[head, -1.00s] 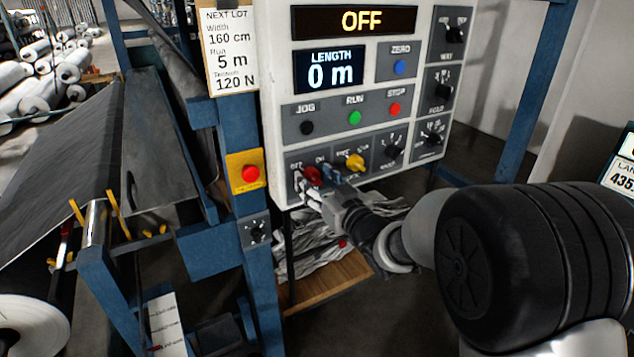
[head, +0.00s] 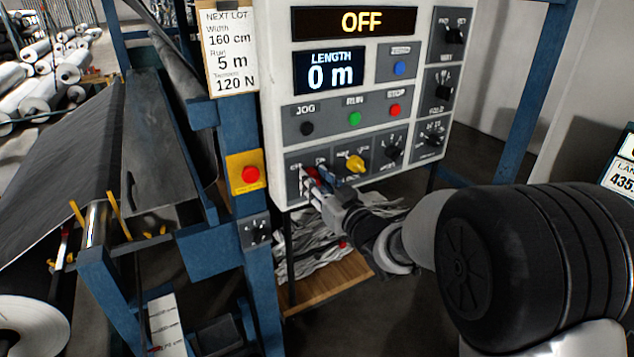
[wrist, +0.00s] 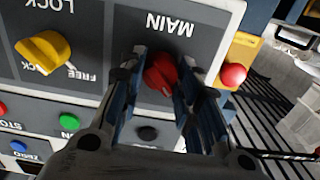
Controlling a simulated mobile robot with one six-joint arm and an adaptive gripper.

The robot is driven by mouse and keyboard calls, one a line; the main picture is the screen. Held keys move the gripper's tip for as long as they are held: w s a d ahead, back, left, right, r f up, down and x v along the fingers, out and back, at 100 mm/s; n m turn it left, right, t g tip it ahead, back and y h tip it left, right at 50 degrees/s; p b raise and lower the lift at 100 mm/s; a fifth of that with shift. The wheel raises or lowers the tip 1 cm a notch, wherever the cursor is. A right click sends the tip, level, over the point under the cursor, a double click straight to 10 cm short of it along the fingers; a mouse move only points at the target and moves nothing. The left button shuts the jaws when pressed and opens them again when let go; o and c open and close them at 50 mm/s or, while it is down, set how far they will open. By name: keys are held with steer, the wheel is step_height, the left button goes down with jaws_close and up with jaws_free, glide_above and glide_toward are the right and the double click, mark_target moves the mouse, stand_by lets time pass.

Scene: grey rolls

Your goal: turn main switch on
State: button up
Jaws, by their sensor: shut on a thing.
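The red main switch knob (wrist: 160,74) is on the lower left of the white control panel (head: 279,120), under an upside-down MAIN label in the wrist view. My gripper (wrist: 158,90) has its two fingers on either side of the knob and is shut on it. In the head view my gripper (head: 318,184) covers most of the red knob (head: 312,172). The display (head: 354,22) at the top of the panel reads OFF. The knob's exact angle is hard to tell.
A yellow LOCK/FREE knob (head: 355,164) sits close to the right of my gripper. A red button on a yellow plate (head: 250,174) is on the blue post to the left. Black, green and red buttons (head: 355,117) are above.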

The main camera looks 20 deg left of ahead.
steer(key=m+p, duration=0.1)
steer(key=m, duration=0.2)
steer(key=shift+r+m+p, duration=0.1)
steer(key=shift+m+p, duration=0.25)
steer(key=shift+m, duration=0.05)
steer(key=m+p, duration=0.2)
steer(key=m, duration=0.2)
steer(key=shift+m, duration=0.3)
steer(key=m+p, duration=0.2)
steer(key=m, duration=0.2)
steer(key=shift+m, duration=0.3)
steer(key=m+p, duration=0.1)
steer(key=m, duration=0.3)
steer(key=shift+m+p, duration=0.3)
steer(key=shift+p, duration=0.1)
steer(key=o, duration=1.1)
